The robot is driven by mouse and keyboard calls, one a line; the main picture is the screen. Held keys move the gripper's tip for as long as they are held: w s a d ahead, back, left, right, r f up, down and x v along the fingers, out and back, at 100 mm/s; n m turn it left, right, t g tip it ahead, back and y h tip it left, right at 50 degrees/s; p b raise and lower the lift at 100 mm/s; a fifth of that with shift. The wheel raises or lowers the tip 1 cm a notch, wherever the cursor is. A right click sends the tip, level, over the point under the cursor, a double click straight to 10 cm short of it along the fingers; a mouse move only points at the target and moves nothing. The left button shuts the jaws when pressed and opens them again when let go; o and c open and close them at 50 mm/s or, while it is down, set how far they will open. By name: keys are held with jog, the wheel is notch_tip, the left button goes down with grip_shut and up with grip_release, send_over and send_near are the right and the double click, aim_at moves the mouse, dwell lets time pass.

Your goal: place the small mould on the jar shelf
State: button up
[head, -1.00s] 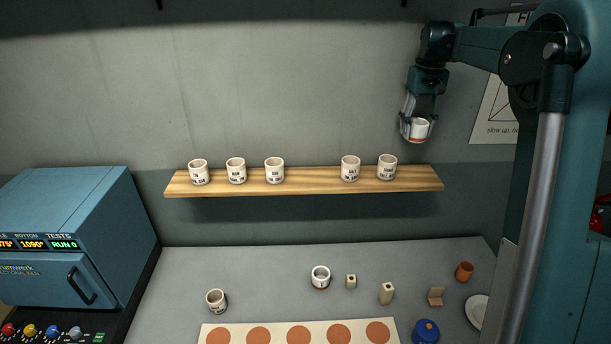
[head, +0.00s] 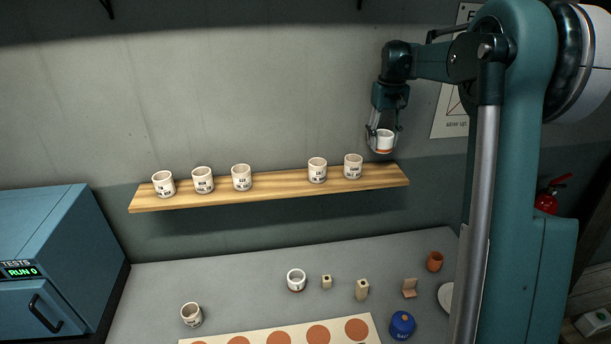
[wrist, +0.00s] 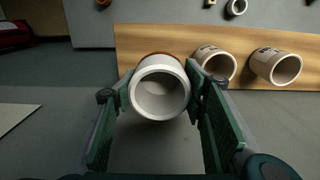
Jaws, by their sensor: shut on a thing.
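The small mould (head: 384,141), a white open cup with an orange-red base band, is held in my gripper (head: 384,134). In the wrist view the fingers (wrist: 158,95) press on both sides of the mould (wrist: 158,88), its mouth facing the camera. The jar shelf (head: 270,190) is a wooden plank on the wall; it also shows in the wrist view (wrist: 145,40). It bears several white lettered jars (head: 242,178), with a wider gap between the third and fourth from the left. The mould hangs above the shelf's right end, right of the rightmost jar (head: 353,167).
The shelf is bare right of the last jar. On the table below stand two white pots (head: 296,280) (head: 191,315), small blocks (head: 362,289), a terracotta cup (head: 435,262) and a blue jar (head: 402,325). A blue kiln (head: 45,260) stands left.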

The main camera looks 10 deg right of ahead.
jog(key=shift+f+p, duration=0.5)
jog(key=shift+f, duration=2.4)
jog(key=shift+f, duration=0.1)
jog(key=shift+f+p, duration=0.4)
jog(key=shift+f, duration=1.6)
jog(key=shift+f, duration=0.1)
jog(key=o, duration=1)
notch_tip(320, 180, up, 12)
jog(key=shift+r+b, duration=0.15)
jog(key=shift+b, duration=0.7)
